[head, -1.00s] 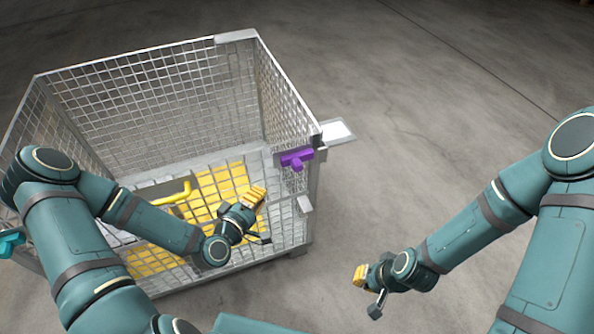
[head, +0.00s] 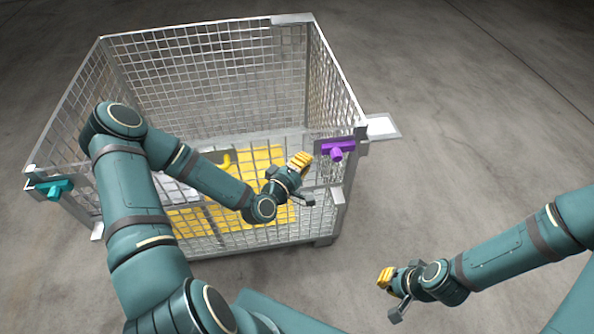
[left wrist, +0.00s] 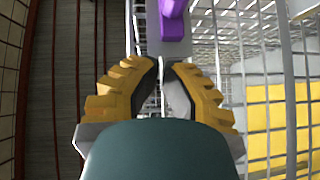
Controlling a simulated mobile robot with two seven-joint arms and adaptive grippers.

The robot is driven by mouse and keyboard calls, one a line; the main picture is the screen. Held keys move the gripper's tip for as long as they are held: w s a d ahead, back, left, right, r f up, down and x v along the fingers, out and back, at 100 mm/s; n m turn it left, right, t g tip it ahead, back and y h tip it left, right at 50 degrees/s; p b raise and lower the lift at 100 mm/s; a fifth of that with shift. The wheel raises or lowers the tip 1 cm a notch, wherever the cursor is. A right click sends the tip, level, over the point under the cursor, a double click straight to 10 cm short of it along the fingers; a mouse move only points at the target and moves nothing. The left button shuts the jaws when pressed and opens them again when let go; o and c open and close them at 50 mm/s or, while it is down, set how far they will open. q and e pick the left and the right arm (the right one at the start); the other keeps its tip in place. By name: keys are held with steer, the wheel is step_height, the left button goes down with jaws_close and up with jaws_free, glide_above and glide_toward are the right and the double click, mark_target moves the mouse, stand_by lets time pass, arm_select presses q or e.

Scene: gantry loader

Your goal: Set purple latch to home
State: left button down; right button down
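The purple latch (head: 336,150) sits on a grey plate at the top of the cage's front right corner post, with a short knob sticking out toward me. In the left wrist view the purple latch (left wrist: 172,22) shows at the top, beyond the fingertips, partly cut off by the picture edge. My left gripper (head: 303,160) is just left of the latch and slightly lower, apart from it. Its yellow fingers meet at the tips in the left wrist view (left wrist: 160,66) with nothing between them. My right gripper (head: 385,277) hangs over the floor, its yellow fingers close together and empty.
The wire mesh cage (head: 262,238) has a low front side and a yellow area inside. A teal latch (head: 55,188) sits at its front left corner. A yellow handle (head: 226,160) shows inside. A pale plate (head: 382,127) juts out right. The floor to the right is clear.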

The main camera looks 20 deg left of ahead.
mark_target(337, 153)
arm_select(q)
steer(key=w+d, duration=0.1)
steer(key=w, duration=0.2)
steer(key=w+d+f, duration=0.1)
steer(key=w, duration=0.1)
steer(key=shift+d, duration=0.35)
steer(key=shift+w+d+b, duration=0.35)
steer(key=shift+w+d, duration=0.05)
steer(key=shift+d, duration=0.2)
steer(key=shift+w+d+b, duration=0.15)
steer(key=shift+w+d, duration=0.35)
steer(key=shift+d, duration=0.25)
steer(key=shift+w+d+b, duration=0.15)
steer(key=shift+w+d, duration=0.3)
steer(key=shift+d, duration=0.3)
steer(key=shift+a, duration=0.1)
